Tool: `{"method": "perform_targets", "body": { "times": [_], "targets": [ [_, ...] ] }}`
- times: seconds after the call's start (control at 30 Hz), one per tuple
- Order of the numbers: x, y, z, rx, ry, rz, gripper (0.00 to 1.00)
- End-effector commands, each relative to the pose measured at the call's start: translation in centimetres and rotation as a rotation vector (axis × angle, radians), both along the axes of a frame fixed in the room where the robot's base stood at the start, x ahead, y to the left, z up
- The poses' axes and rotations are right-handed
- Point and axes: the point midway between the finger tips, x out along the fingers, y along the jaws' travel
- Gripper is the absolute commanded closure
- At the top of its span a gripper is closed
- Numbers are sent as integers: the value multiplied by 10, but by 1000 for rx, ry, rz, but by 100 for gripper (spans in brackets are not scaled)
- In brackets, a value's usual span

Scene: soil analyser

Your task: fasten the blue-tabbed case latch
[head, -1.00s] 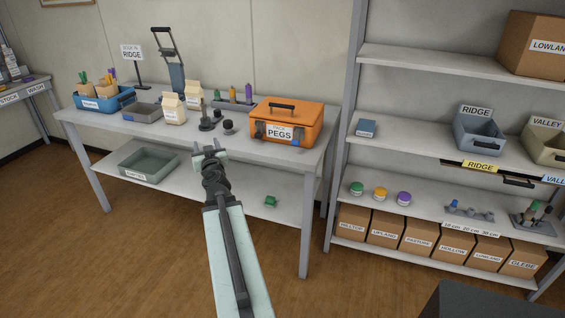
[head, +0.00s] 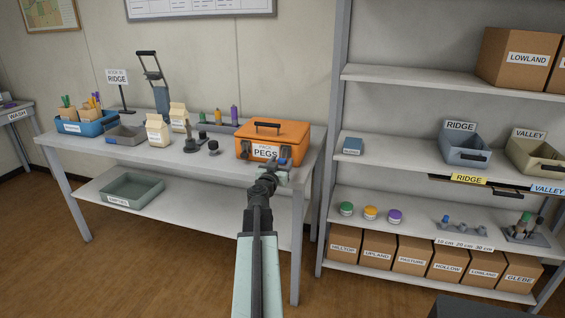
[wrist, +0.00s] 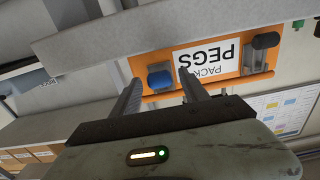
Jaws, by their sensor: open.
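The orange case (head: 271,135) labelled PEGS stands on the right end of the table; its lid is down. The blue-tabbed latch (head: 284,162) is on the lower right of its front, partly hidden by my gripper. The wrist view shows the case upside down, with the blue tab (wrist: 160,79) and a dark latch (wrist: 265,42) at the other side of the label. My gripper (head: 274,170) is open and empty in front of the case's right side. In the wrist view its fingertips (wrist: 159,77) straddle the blue tab; I cannot tell whether they touch it.
The table's front edge (head: 168,164) runs just below the case. A dark knob (head: 213,147) and a black stand (head: 190,147) are left of the case. The shelf rack (head: 333,135) stands close on the right. Floor in front of the table is clear.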

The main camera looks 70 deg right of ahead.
Motion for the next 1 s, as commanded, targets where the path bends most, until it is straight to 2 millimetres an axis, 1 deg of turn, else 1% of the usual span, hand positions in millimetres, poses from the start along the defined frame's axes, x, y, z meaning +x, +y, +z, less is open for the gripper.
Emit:
{"method": "perform_targets", "body": {
  "times": [0.03, 0.1, 0.3, 0.33, 0.37, 0.4, 0.47, 0.5, 0.63, 0.77, 1.0],
  "targets": [
    [1, -9, 0, 0, 0, -1, 47],
    [1, -13, 0, 0, 0, -1, 47],
    [0, -12, 0, 0, 0, 0, 47],
    [0, -12, 0, 0, 0, 0, 53],
    [0, -12, 0, 0, 0, 0, 61],
    [0, -12, 0, 0, 0, 0, 72],
    [0, -12, 0, 0, 0, 0, 89],
    [0, -12, 0, 0, 0, 0, 100],
    [0, -12, -1, -3, 0, -1, 100],
    [-1, -14, -8, -35, -1, -5, 100],
    [-2, -20, -17, -167, -8, -8, 100]
  ]
}}
